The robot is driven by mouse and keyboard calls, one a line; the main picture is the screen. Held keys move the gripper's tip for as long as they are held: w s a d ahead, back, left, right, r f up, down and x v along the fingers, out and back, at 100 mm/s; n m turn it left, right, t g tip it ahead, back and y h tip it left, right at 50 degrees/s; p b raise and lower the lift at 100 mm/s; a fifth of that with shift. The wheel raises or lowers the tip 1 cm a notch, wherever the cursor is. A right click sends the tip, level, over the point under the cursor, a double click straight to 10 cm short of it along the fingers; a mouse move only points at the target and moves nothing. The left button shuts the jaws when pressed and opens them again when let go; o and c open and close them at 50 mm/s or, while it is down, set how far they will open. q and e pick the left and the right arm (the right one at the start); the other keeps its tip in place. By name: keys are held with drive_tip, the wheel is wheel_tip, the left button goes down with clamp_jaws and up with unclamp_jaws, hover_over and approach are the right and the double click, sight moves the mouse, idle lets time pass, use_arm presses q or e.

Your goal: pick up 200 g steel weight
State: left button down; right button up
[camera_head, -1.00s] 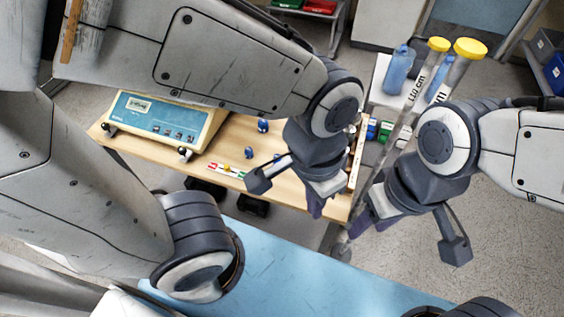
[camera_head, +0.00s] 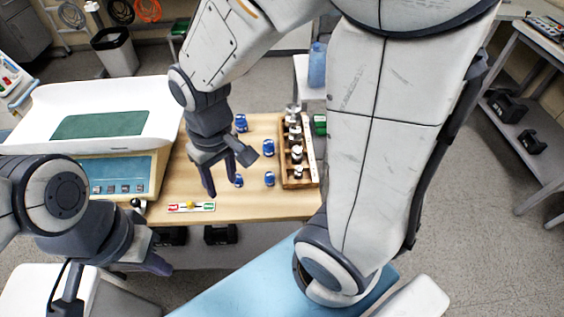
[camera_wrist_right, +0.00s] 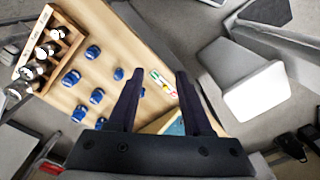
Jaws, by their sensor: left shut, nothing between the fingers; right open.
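Several steel weights (camera_head: 297,152) stand in a wooden rack (camera_head: 309,155) on the right part of the wooden table. The rack and its weights (camera_wrist_right: 43,50) also show at the upper left of the right wrist view. I cannot read which weight is the 200 g one. My right gripper (camera_head: 224,181) is open and empty above the table, left of the rack; its fingers (camera_wrist_right: 160,76) point down over the table in the wrist view. My left gripper (camera_head: 158,264) is shut and empty, low at the table's front left.
Several blue objects (camera_head: 269,178) stand on the table (camera_head: 260,208) between my right gripper and the rack. A scale with a white pan (camera_head: 165,110) stands at the left. A red, yellow and green strip (camera_head: 191,207) lies near the front edge. My arm rises right of the rack.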

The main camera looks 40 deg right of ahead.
drive_tip(key=w+d+f+m, duration=0.2)
drive_tip(key=d+f, duration=0.1)
drive_tip(key=d, duration=0.5)
drive_tip(key=w+d+f+m, duration=0.2)
drive_tip(key=d+f+m, duration=0.1)
drive_tip(key=d, duration=0.5)
drive_tip(key=w+d+f+m+b, duration=0.1)
drive_tip(key=w+d+f+m, duration=0.1)
drive_tip(key=d+f, duration=0.3)
drive_tip(key=shift+d+f+m+h, duration=0.15)
drive_tip(key=shift+d+m, duration=0.2)
drive_tip(key=shift+d, duration=0.45)
drive_tip(key=shift+d+m+h, duration=0.15)
drive_tip(key=shift+d+m, duration=0.2)
drive_tip(key=shift+d, duration=0.4)
hover_over(299, 168)
wheel_tip(299, 168, down, 5)
drive_tip(key=shift+d+r, duration=0.1)
drive_tip(key=shift+r, duration=0.1)
drive_tip(key=shift+f, duration=3.2)
clamp_jaws()
